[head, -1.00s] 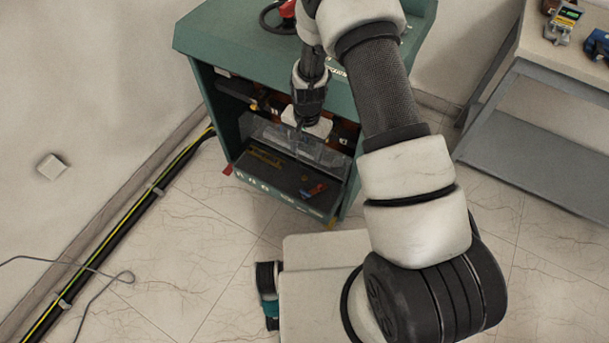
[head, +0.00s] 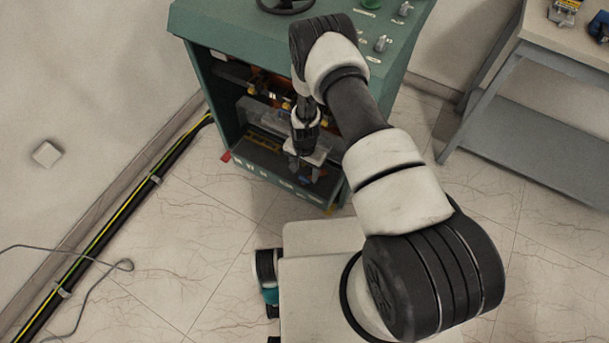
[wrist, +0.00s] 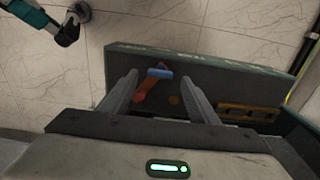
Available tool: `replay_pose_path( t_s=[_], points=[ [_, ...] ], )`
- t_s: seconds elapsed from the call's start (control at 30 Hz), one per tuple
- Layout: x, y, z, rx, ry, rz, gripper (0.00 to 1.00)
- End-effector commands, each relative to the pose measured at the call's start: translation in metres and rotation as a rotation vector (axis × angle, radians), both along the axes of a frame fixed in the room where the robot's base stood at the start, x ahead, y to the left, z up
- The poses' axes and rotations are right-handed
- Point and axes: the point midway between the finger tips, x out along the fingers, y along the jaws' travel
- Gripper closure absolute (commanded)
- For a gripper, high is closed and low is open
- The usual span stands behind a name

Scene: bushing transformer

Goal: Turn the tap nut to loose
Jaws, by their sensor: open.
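My gripper (head: 303,170) is open and empty, pointing down at the open front of the green cabinet (head: 217,115). In the wrist view its two grey fingers (wrist: 159,80) are spread apart over the cabinet's dark floor. An orange-handled tool (wrist: 146,90) and a small blue piece (wrist: 159,73) show between and below the fingers. I cannot make out the tap nut in either view. Part of the cabinet's inside, with orange-brown parts (head: 262,78), is hidden behind my arm and gripper.
A yellow spirit level (wrist: 247,112) lies on the cabinet floor. A black handwheel (head: 287,6) and switches (head: 382,44) sit on the cabinet top. A grey workbench (head: 545,120) stands at the right. Cables (head: 125,225) run along the left wall. The tiled floor in front is mostly clear.

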Motion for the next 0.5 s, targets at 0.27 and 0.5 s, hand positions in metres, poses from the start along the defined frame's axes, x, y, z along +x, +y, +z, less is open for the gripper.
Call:
replay_pose_path(
  t_s=[0.27, 0.5],
  points=[
    [0.000, 0.000, -0.026, 0.000, 0.000, -0.001, 0.45],
    [0.000, 0.000, -0.027, -0.001, -0.001, 0.000, 0.45]
  ],
)
